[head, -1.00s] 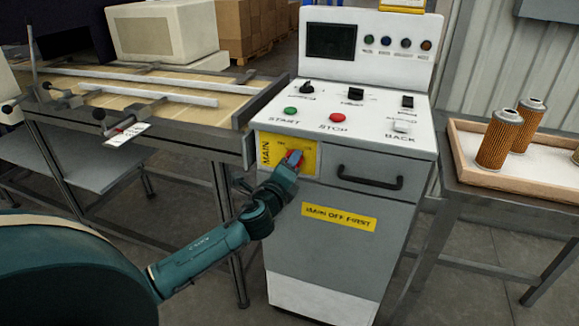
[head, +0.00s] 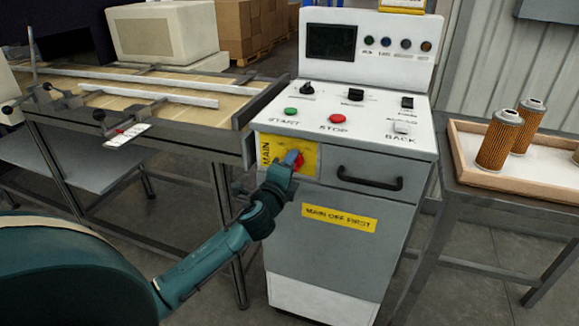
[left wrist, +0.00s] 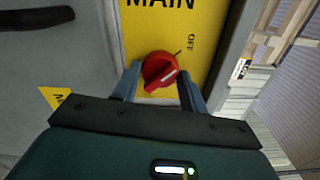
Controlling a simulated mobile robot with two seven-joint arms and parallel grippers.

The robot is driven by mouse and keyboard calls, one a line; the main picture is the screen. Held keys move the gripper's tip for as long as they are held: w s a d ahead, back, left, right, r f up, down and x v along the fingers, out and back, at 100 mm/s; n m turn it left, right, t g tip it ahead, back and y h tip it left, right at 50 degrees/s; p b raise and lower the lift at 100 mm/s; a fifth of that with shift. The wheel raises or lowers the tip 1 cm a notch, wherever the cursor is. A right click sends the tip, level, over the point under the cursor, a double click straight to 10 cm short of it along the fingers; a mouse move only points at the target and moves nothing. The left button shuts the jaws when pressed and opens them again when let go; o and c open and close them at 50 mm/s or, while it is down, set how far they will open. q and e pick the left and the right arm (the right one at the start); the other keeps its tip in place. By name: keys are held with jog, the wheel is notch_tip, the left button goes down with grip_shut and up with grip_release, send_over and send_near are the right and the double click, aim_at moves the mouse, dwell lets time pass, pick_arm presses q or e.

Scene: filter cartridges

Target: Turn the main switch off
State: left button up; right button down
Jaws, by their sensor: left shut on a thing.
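The main switch is a red rotary knob (head: 299,162) on a yellow plate (head: 271,139) marked MAIN, at the upper left of the grey cabinet's front. In the left wrist view the knob (left wrist: 159,70) sits between the two blue fingers of my left gripper (left wrist: 158,87), with a pale mark on its face. Small lettering stands beside it; I cannot read the knob's setting for sure. In the head view my left gripper (head: 291,160) is shut on the knob and partly covers it. My right gripper is not in view.
The cabinet has a green START button (head: 292,111), a red STOP button (head: 337,118) and a drawer handle (head: 370,180). A yellow label (head: 339,218) reads MAIN OFF FIRST. A workbench (head: 120,92) stands left; a tray (head: 520,182) with filter cartridges (head: 497,140) stands right.

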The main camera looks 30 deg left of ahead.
pick_arm(q)
jog(key=o, duration=1)
jog(key=v, duration=1.3)
jog(key=shift+s, duration=0.1)
